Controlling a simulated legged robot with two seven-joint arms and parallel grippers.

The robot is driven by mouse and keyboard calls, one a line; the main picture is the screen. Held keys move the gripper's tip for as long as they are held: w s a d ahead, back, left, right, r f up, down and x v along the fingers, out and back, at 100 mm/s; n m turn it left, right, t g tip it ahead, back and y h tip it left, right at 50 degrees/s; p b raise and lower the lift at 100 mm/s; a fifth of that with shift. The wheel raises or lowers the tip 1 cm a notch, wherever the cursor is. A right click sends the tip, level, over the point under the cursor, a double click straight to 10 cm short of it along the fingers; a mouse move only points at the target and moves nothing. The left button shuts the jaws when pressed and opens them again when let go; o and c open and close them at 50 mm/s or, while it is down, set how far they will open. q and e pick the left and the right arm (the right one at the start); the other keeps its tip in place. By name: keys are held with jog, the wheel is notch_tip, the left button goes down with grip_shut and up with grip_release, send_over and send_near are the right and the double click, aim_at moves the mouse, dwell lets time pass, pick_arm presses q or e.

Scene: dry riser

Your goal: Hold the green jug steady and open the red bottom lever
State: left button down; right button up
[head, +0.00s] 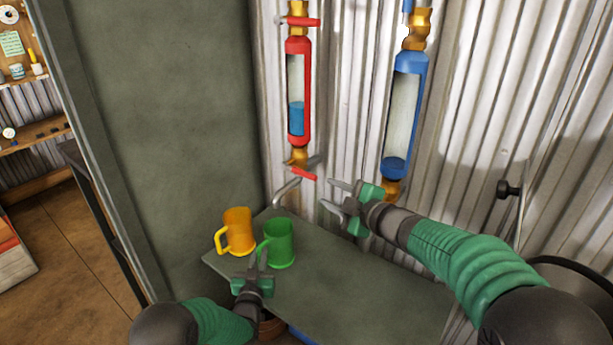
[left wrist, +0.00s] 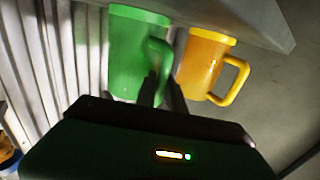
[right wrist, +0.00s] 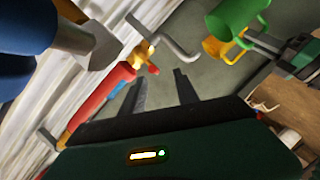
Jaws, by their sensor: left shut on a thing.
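The green jug (head: 281,245) stands upright on the grey shelf, with its handle toward my left gripper. My left gripper (head: 256,262) is shut on the jug's handle; the left wrist view shows the fingers at the handle of the green jug (left wrist: 130,60). The red bottom lever (head: 304,173) sits under the red-framed sight tube, by a brass valve and a grey bent spout (head: 285,189). My right gripper (head: 333,196) is open and empty, to the right of and a little below the lever, apart from it. The lever also shows in the right wrist view (right wrist: 153,69).
A yellow jug (head: 238,230) stands close left of the green one on the shelf (head: 350,290). The red tube (head: 297,90) has a red top lever (head: 302,21). A blue tube (head: 404,110) hangs to its right, above my right gripper. Corrugated metal stands behind.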

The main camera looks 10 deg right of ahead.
aim_at(313, 179)
jog(key=x, duration=0.3)
jog(key=r+x, duration=0.1)
jog(key=x, duration=0.7)
jog(key=shift+w+r, duration=0.15)
jog(key=shift+r, duration=0.15)
grip_shut()
jog(key=shift+f, duration=0.15)
dwell(0.5)
